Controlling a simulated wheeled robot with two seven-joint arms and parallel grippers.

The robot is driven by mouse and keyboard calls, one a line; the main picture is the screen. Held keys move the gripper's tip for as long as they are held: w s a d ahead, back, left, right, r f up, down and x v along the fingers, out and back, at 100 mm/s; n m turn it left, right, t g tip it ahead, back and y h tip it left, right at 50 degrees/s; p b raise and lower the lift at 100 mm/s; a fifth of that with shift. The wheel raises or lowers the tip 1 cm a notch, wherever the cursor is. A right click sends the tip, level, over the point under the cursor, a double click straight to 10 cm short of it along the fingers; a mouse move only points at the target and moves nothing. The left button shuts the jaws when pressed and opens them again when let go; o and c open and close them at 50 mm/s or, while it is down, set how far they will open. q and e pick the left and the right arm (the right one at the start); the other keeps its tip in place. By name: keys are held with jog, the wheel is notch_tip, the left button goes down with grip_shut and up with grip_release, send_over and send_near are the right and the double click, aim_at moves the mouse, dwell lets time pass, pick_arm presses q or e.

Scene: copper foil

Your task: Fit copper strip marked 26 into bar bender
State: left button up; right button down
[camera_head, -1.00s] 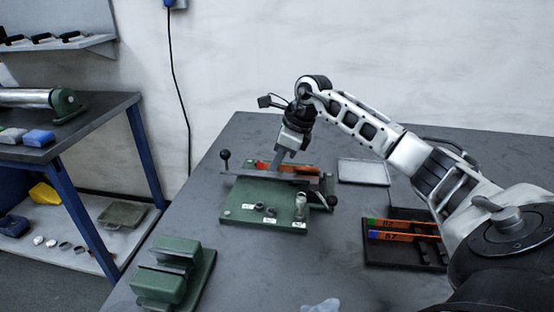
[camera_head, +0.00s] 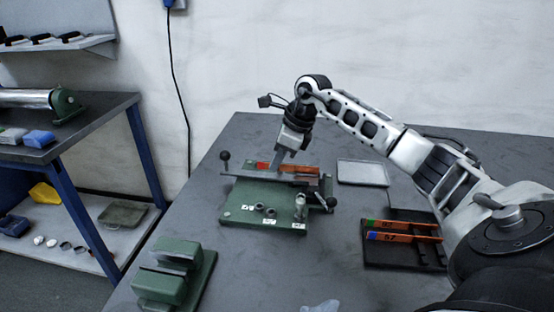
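The green bar bender (camera_head: 240,193) stands on the table, with a grey bar across it and black-knobbed levers. A copper strip (camera_head: 305,169) with a red end (camera_head: 262,165) lies along the bender's back part, behind the grey bar. Its number is not readable. My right gripper (camera_head: 279,160) points down at the middle of this strip, its fingers at or around it. The fingers are too small and partly hidden to tell whether they grip. My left gripper is not in view.
A black rack (camera_head: 400,256) at right holds two copper strips (camera_head: 405,237) with green and blue ends. An empty grey tray (camera_head: 362,172) lies behind it. A green block device (camera_head: 172,272) stands front left. A side table (camera_head: 85,135) is at left.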

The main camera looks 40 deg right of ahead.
jog(key=shift+f, duration=0.3)
dwell(0.8)
jog(key=shift+r, duration=0.35)
dwell(0.5)
jog(key=shift+f, duration=0.35)
jog(key=shift+r, duration=0.15)
dwell(0.5)
jog(key=shift+r+p, duration=0.2)
jog(key=shift+p, duration=0.1)
dwell(0.3)
jog(key=c, duration=2)
grip_release()
jog(key=shift+r, duration=0.15)
